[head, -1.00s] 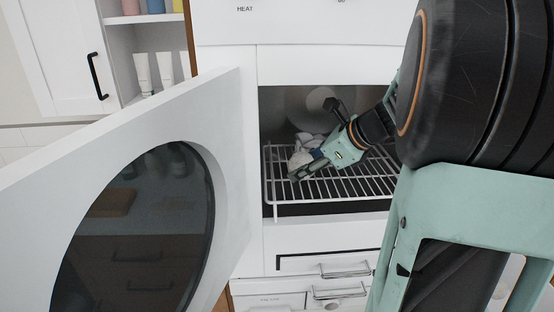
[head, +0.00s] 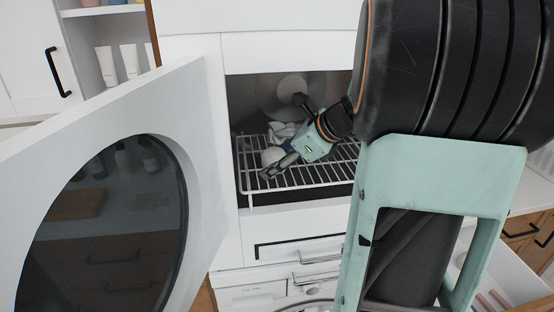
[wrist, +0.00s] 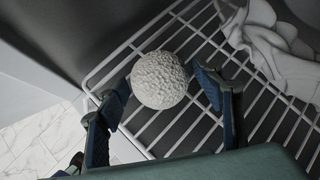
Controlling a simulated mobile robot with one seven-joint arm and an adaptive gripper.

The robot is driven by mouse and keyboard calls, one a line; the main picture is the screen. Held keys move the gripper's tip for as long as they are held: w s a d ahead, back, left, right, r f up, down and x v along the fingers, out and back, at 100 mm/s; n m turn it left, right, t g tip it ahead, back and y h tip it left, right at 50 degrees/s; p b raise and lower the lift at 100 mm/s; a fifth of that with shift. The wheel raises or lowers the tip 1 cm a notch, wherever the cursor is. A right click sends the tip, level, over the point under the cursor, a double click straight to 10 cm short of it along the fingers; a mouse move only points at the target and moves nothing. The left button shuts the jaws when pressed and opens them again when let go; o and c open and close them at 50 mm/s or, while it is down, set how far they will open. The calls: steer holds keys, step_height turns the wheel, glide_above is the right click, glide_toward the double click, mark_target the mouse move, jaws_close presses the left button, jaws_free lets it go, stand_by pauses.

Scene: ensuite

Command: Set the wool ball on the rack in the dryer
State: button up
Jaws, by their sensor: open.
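The wool ball (wrist: 159,80) is pale, round and rough. In the wrist view it lies over the wire rack (wrist: 189,138) near a corner and appears to rest on it. My gripper (wrist: 163,92) is open, with one dark finger on each side of the ball and a gap visible at the right finger. In the head view the ball (head: 272,157) shows beside my gripper (head: 279,168), inside the open dryer, at the left part of the rack (head: 318,178).
A crumpled white cloth (wrist: 275,45) lies on the rack close to the ball; it also shows in the head view (head: 284,132). The open dryer door (head: 205,170) stands at the left. The rack's right part looks clear. A drawer (head: 510,270) is open at lower right.

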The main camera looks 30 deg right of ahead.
mark_target(282, 155)
steer(key=v, duration=0.7)
steer(key=shift+s+d+r, duration=0.1)
steer(key=shift+s+r, duration=0.05)
steer(key=shift+r, duration=0.15)
